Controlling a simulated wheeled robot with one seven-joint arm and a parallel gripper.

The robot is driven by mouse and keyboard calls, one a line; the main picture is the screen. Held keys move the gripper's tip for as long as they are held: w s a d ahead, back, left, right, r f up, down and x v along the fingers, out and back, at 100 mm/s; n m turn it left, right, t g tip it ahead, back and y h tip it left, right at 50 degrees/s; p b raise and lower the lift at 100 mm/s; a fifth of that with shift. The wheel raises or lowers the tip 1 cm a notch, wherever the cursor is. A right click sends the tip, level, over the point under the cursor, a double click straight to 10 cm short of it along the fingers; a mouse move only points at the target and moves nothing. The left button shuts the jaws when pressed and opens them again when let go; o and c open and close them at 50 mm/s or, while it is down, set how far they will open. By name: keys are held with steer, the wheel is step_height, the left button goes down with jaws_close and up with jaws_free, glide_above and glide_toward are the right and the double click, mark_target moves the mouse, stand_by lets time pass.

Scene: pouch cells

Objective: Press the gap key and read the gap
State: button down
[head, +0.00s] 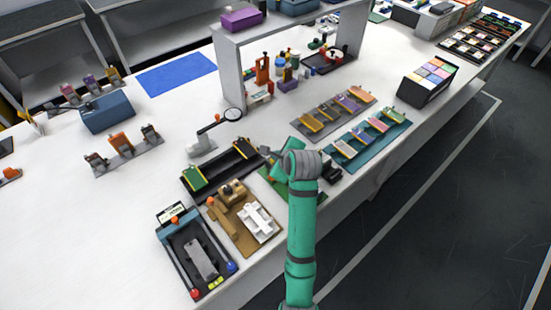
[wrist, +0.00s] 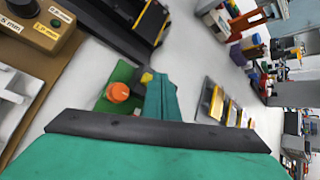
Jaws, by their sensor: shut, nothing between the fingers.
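My gripper (head: 276,166) is shut and empty over the front middle of the white table, beside a green plate (head: 270,186) that my arm partly hides. In the wrist view its teal fingers (wrist: 161,97) are just right of an orange round button (wrist: 118,92) on that plate. A small yellow part (wrist: 146,77) shows by the fingers; I cannot tell if they touch. A tan box (wrist: 45,28) with a black knob and small labels is at upper left. I cannot tell which control is the gap key. No gap reading is legible.
A black tray device (head: 193,255) with red and blue knobs and a small label or display stands at front left. Beside it are a tan board (head: 243,238) with a white fixture and a long black rail (head: 222,168). Racks of pouch cells (head: 372,138) lie right.

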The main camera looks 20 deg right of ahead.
steer(key=shift+a+f, duration=0.25)
steer(key=shift+a, duration=0.15)
steer(key=shift+d, duration=0.2)
steer(key=shift+a+r, duration=0.1)
steer(key=shift+r, duration=0.8)
steer(key=shift+w, duration=0.1)
step_height(320, 180, up, 2)
steer(key=shift+a, duration=0.1)
step_height(320, 180, up, 3)
stand_by(0.4)
